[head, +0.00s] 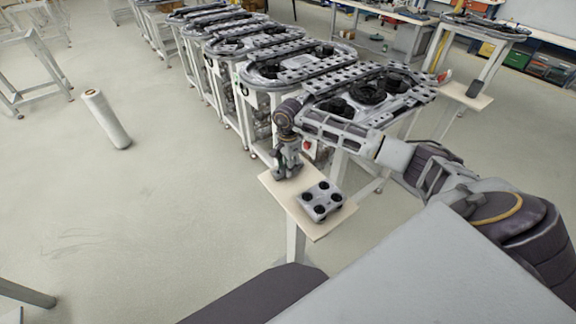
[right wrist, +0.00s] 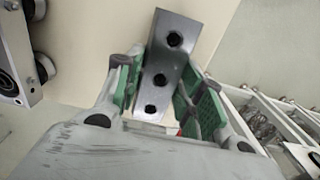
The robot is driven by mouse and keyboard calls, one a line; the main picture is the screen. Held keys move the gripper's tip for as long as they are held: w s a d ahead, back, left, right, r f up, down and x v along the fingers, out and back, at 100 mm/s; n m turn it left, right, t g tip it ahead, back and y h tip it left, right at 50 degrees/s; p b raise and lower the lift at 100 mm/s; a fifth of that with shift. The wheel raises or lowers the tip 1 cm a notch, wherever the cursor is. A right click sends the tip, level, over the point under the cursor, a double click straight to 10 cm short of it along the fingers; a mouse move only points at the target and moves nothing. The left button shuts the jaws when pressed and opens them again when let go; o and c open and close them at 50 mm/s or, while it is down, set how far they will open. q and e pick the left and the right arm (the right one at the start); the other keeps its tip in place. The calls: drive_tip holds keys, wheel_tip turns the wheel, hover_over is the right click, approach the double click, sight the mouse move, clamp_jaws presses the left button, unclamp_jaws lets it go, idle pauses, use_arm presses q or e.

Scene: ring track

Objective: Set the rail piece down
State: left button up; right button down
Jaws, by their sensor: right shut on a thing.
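The rail piece (right wrist: 165,67) is a grey metal bar with a row of three dark holes, seen in the right wrist view. My right gripper (right wrist: 172,100) is shut on it, with green pads at both sides of the bar. In the head view my right gripper (head: 287,172) points down over the far left part of a small pale table (head: 318,230). The rail piece is mostly hidden by the gripper there. I cannot tell whether it touches the tabletop. My left gripper is not in view.
A grey block with black round wheels (head: 321,201) sits on the same small table, right of the gripper; its edge shows in the right wrist view (right wrist: 22,55). Oval track stations (head: 365,92) stand behind. A white cylinder (head: 107,118) stands on open floor at left.

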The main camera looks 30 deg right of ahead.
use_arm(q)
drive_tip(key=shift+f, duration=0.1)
use_arm(e)
drive_tip(key=c, duration=0.9)
unclamp_jaws()
drive_tip(key=shift+r, duration=0.1)
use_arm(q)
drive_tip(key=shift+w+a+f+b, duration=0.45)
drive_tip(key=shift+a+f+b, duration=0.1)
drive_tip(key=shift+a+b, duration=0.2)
use_arm(e)
wheel_tip(320, 180, up, 12)
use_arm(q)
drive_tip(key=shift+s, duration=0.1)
